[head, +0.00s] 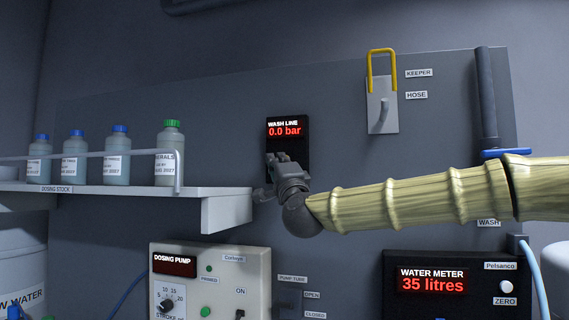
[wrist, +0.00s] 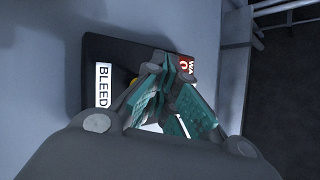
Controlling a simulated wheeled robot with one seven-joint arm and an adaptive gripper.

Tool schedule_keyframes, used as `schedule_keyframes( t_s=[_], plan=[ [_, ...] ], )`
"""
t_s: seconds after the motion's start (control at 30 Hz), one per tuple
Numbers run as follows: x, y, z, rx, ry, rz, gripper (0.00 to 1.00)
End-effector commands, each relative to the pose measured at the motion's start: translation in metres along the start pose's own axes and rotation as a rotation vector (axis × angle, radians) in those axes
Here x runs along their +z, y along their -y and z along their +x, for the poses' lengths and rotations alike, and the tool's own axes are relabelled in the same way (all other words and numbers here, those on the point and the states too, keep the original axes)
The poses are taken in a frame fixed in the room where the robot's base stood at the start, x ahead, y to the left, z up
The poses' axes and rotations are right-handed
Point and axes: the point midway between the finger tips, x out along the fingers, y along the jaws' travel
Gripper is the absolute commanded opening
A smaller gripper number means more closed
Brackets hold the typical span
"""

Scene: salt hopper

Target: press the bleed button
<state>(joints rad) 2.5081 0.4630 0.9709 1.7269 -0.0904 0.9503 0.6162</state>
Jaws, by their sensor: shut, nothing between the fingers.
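The black wash line panel (head: 288,133) is on the grey wall board and reads 0.0 bar in red. In the wrist view the panel (wrist: 97,48) appears turned sideways, with a white BLEED label (wrist: 103,86). My gripper (head: 281,157) is shut and empty, in front of the panel's lower part. In the wrist view its fingertips (wrist: 165,68) lie over the panel beside the label. A small yellow patch (wrist: 132,82) shows beside the fingers, perhaps part of the bleed button; the rest is hidden. I cannot tell whether the fingertips touch it.
A shelf (head: 130,197) with several bottles and a front rail is left of my gripper. A hose hook (head: 381,112) with a yellow keeper is upper right. The dosing pump (head: 210,285) and water meter (head: 450,285) are below. The board above the panel is clear.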

Motion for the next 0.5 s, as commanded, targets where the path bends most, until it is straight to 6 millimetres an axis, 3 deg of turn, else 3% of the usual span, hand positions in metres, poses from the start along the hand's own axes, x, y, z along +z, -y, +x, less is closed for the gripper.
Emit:
schedule_keyframes(
  t_s=[0.5],
  plan=[
    [0.0043, 0.0038, -0.006, -0.001, 0.001, 0.001, 0.0]
  ],
)
